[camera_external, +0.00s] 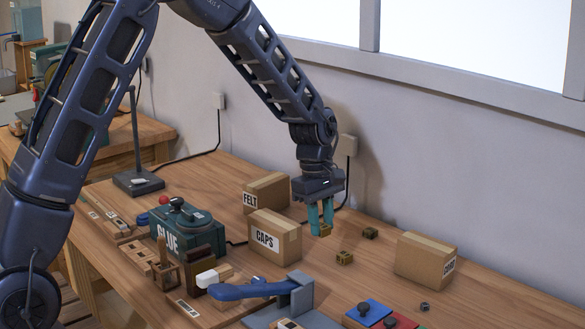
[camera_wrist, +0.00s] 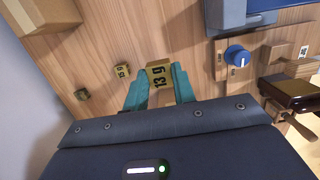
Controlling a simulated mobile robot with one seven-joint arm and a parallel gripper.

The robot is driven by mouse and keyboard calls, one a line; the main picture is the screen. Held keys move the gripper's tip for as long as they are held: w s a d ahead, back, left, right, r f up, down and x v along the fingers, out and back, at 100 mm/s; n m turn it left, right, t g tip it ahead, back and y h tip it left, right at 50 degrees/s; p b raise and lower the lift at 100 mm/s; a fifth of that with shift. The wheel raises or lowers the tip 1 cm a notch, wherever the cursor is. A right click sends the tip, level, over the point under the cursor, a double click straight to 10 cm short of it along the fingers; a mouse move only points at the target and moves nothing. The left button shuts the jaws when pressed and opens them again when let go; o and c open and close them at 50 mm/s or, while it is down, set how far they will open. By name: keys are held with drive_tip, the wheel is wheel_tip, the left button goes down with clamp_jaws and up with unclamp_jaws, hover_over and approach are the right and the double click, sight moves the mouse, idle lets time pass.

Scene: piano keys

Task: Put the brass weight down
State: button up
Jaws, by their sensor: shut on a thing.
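My gripper (camera_external: 320,224) has teal fingers and is shut on a small brass weight (camera_external: 325,230). In the wrist view, the weight (camera_wrist: 159,76) is a brass block marked "13 g", between the fingertips (camera_wrist: 160,85). It looks larger there than the other weights and appears to be held above the wooden bench (camera_external: 375,280). A second brass weight (camera_external: 344,257) sits on the bench, to the right and nearer the camera. A third, darker weight (camera_external: 370,232) sits further right. In the wrist view the other two show left of the held one.
A CAPS carton (camera_external: 275,238) and a FELT carton (camera_external: 266,192) stand left of my gripper. Another carton (camera_external: 426,260) stands right. A green glue heater (camera_external: 188,230) and a blue-handled press (camera_external: 245,290) are left and in front. Bare wood lies around the loose weights.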

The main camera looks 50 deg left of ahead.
sight(321, 225)
wheel_tip(321, 225, up, 8)
drive_tip(key=shift+a+f, duration=0.1)
drive_tip(key=w+a+n+t, duration=0.1)
drive_tip(key=w+a+n, duration=0.25)
drive_tip(key=a, duration=0.95)
drive_tip(key=w+a+n, duration=0.2)
drive_tip(key=a+n, duration=0.3)
drive_tip(key=a, duration=0.9)
drive_tip(key=s+a+n+y, duration=0.1)
drive_tip(key=s+a+n, duration=0.2)
drive_tip(key=a, duration=0.8)
drive_tip(key=s+a+n, duration=0.2)
drive_tip(key=a+n, duration=0.1)
drive_tip(key=a, duration=0.8)
drive_tip(key=s+a+n+y, duration=0.1)
drive_tip(key=s+a+n, duration=0.25)
drive_tip(key=a, duration=0.75)
drive_tip(key=shift+t, duration=0.4)
drive_tip(key=f, duration=1.9)
drive_tip(key=shift+w+d+f, duration=0.2)
drive_tip(key=shift+w+f, duration=0.15)
drive_tip(key=shift+w, duration=0.05)
drive_tip(key=o, duration=0.9)
drive_tip(key=shift+f, duration=0.1)
drive_tip(key=shift+o, duration=0.2)
